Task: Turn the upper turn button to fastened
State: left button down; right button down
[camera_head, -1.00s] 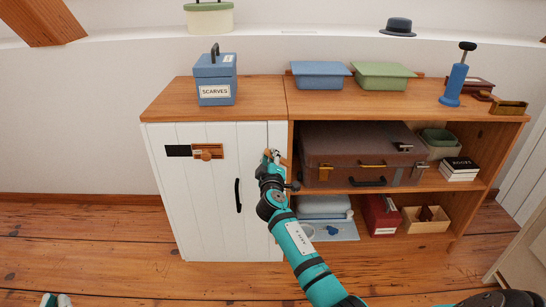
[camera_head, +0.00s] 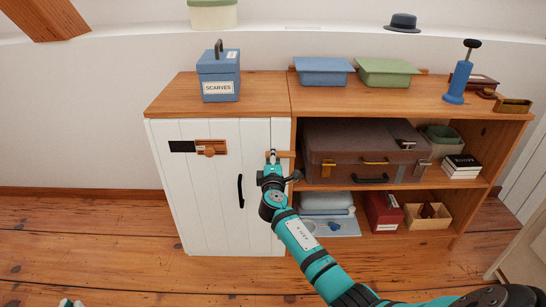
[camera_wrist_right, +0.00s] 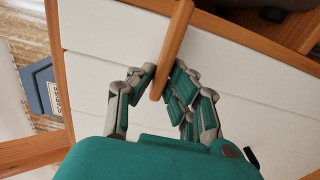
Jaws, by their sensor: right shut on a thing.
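The upper turn button (camera_head: 285,154) is a small wooden bar near the top right edge of the white cabinet door (camera_head: 215,205). It lies about level across the white strip and the wooden edge beside it. In the right wrist view the turn button (camera_wrist_right: 174,45) is a slim wooden bar reaching down between the fingers. My right gripper (camera_head: 273,158) is shut on it; the fingers also show in the wrist view (camera_wrist_right: 160,88), one on each side of the bar. A teal and white part of my left arm shows at the bottom left corner; its jaws cannot be made out.
A blue SCARVES box (camera_head: 218,80) stands on the cabinet top. Right of the door, open shelves hold a brown suitcase (camera_head: 345,151) close to my right gripper. The floor in front is clear.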

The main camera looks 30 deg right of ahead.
jog(key=shift+f, duration=0.1)
dwell(0.3)
jog(key=c, duration=1.4)
grip_release()
jog(key=shift+o, duration=0.3)
jog(key=shift+s+a, duration=0.1)
jog(key=v, duration=1.2)
